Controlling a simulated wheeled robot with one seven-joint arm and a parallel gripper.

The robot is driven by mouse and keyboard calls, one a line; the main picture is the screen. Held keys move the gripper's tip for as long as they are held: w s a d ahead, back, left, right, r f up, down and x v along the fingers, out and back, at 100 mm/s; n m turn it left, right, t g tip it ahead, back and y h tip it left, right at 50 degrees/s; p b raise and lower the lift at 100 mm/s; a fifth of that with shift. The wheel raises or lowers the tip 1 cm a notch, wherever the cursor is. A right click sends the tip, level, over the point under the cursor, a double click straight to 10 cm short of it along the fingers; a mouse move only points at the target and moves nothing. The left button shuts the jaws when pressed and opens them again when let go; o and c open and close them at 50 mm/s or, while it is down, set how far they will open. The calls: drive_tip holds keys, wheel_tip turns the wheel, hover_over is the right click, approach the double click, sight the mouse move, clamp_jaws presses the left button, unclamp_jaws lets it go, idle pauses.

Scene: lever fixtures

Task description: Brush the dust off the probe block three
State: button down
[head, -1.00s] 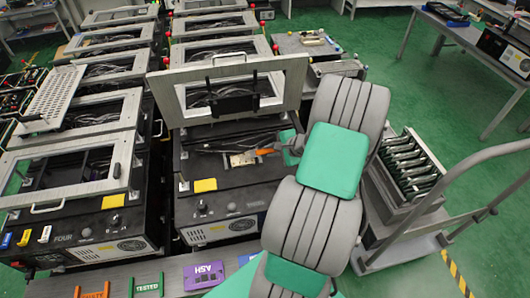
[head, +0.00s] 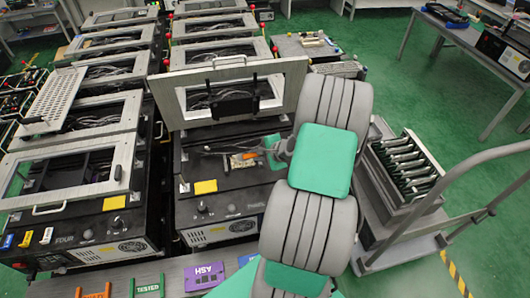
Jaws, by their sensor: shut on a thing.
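A black test fixture (head: 215,205) stands in the middle with its grey frame lid (head: 172,98) raised. A small pale, yellowish block (head: 238,166), which looks like the probe block, lies in the middle of its dark top. My gripper (head: 262,155) is over the block's right side, at the end of my grey and green arm. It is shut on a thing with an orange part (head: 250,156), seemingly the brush. The brush's tip and the fingertips are too small and partly hidden to make out, and I cannot tell if it touches the block. Dust cannot be made out.
A yellow tag (head: 205,187) is on the open fixture's front edge. Coloured label plates (head: 148,285) lie along the front ledge. A trolley (head: 400,200) with a rack stands at right.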

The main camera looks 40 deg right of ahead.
drive_tip(key=shift+w+a+f, duration=0.15)
drive_tip(key=shift+w+a, duration=0.05)
drive_tip(key=shift+a, duration=0.5)
drive_tip(key=shift+s+d+b, duration=0.5)
drive_tip(key=shift+s+d, duration=1.15)
drive_tip(key=shift+d, duration=1.9)
drive_tip(key=shift+w+a+p, duration=0.2)
drive_tip(key=shift+w+a, duration=0.35)
drive_tip(key=shift+a, duration=0.65)
drive_tip(key=shift+w+a+p, duration=0.25)
drive_tip(key=shift+w+a, duration=0.3)
drive_tip(key=shift+a, duration=0.65)
drive_tip(key=shift+w+a+p, duration=0.2)
drive_tip(key=shift+w+a, duration=0.35)
drive_tip(key=shift+a, duration=0.65)
wheel_tip(320, 180, up, 9)
drive_tip(key=p, duration=0.3)
